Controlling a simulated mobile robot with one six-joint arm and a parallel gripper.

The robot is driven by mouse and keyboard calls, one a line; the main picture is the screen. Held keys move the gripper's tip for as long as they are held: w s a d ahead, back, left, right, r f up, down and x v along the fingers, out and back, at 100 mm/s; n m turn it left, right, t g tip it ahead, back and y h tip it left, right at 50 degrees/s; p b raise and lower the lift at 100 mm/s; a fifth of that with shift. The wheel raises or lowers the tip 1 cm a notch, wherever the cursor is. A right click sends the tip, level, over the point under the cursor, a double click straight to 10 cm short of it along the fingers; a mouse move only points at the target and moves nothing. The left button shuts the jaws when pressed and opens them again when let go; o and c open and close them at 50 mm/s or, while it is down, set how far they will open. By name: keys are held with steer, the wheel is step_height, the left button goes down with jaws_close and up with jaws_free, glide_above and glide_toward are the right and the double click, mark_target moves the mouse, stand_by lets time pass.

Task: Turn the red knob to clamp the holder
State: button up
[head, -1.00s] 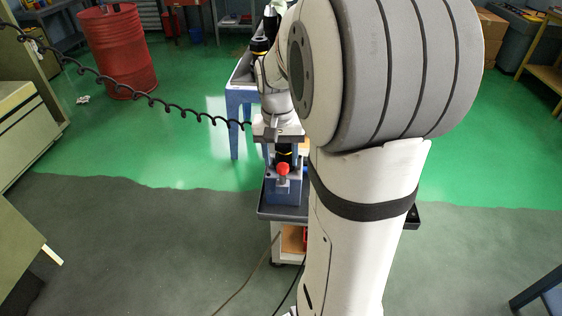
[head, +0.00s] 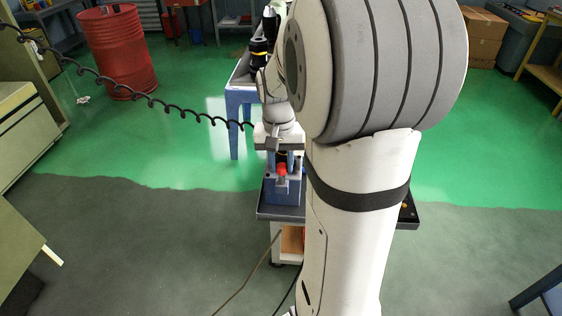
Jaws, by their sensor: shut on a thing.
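The red knob (head: 281,168) faces me on the front of a blue fixture (head: 284,192), which stands on a dark cart tray. My gripper (head: 281,149) is above and just behind the knob. It is shut on the dark holder (head: 284,156), which has a yellow band and shows only as a small part under the gripper. The holder sits low at the fixture, behind the knob. The fingertips are too small to make out, and I cannot tell how fully the holder is seated.
The dark tray (head: 267,213) has a rim, and my arm hides much of its right side. A coiled cable (head: 170,107) hangs at left. A red drum (head: 121,55) stands farther back.

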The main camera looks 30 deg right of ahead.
mark_target(279, 166)
steer(key=shift+n, duration=0.6)
steer(key=shift+c, duration=0.3)
steer(key=o, duration=1)
steer(key=shift+r, duration=0.1)
steer(key=r, duration=0.7)
steer(key=shift+w+a+r, duration=0.1)
steer(key=shift+a+r, duration=0.15)
steer(key=shift+r, duration=0.05)
